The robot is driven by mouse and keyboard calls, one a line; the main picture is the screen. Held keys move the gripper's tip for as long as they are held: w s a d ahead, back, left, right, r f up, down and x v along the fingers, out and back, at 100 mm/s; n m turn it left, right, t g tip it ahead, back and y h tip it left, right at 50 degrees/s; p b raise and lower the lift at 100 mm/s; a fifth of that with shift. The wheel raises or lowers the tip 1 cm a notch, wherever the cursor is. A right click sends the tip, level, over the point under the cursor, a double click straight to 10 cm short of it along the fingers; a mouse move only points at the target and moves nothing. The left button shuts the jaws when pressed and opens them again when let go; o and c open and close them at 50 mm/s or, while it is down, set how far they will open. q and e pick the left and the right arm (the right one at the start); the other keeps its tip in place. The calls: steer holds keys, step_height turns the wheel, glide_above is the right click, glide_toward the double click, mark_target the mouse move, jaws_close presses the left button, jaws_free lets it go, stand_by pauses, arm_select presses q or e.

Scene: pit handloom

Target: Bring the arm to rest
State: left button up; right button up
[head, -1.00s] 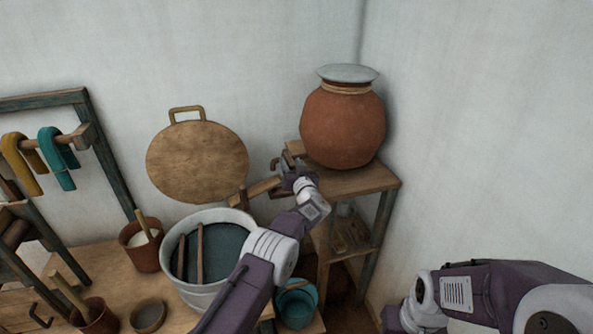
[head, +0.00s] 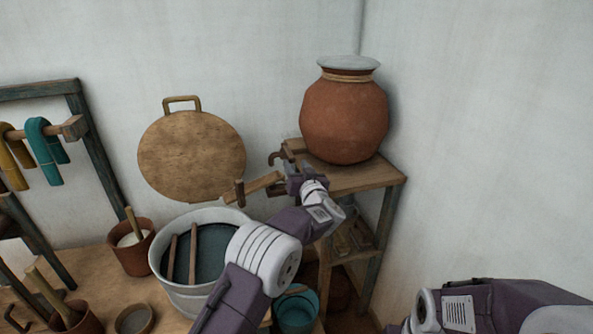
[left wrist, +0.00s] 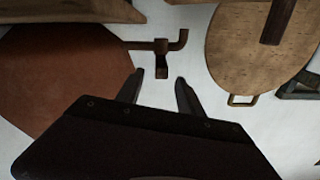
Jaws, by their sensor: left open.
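A clay pot (head: 345,118) with a pale lid stands on the shelf stand (head: 376,178). A round wooden board (head: 191,155) is against the wall. A grey tub (head: 160,262), a turquoise bucket (head: 296,312) and brown pots (head: 130,255) stand below. The right wall is bare.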

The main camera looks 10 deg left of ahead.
arm_select(q)
steer(key=s+a+f+m+g+h, duration=0.1)
steer(key=s+a+f+g+h, duration=0.15)
steer(key=s+f+g, duration=0.7)
steer(key=s+a+f+m+h, duration=0.1)
steer(key=s+a+f+h, duration=0.2)
steer(key=s, duration=1.4)
steer(key=s+a+f+m+g+h, duration=0.15)
steer(key=s+f+g, duration=0.5)
steer(key=s, duration=0.65)
steer(key=s+a+r+n+p, duration=0.1)
steer(key=s+r+p, duration=0.2)
steer(key=r+p, duration=0.9)
steer(key=shift+s+t+h+p, duration=0.3)
steer(key=shift+t+p, duration=0.1)
steer(key=shift+p, duration=0.4)
steer(key=shift+a, duration=0.1)
